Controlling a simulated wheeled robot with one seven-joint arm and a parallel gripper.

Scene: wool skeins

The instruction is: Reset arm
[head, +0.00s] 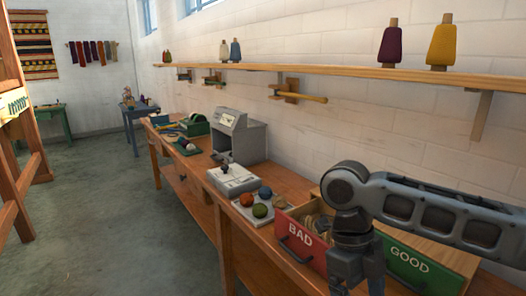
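My arm (440,212) reaches in from the right edge and bends down at a rounded joint in front of the two boxes. Its lower part runs out of the bottom of the picture, and no gripper fingers show. A red-fronted box marked BAD (300,246) stands open on the bench, with tan pieces inside. A green-fronted box marked GOOD (420,266) is to its right, partly behind my arm. Red, green and blue balls of wool (260,210) sit on a pale tray left of the BAD box.
A wooden bench (210,184) runs along the wall with a white scale (234,180) and a grey machine (238,136). A wall shelf (340,75) above holds several wool cones. The floor (110,220) left of the bench is clear. A wooden frame (22,130) stands far left.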

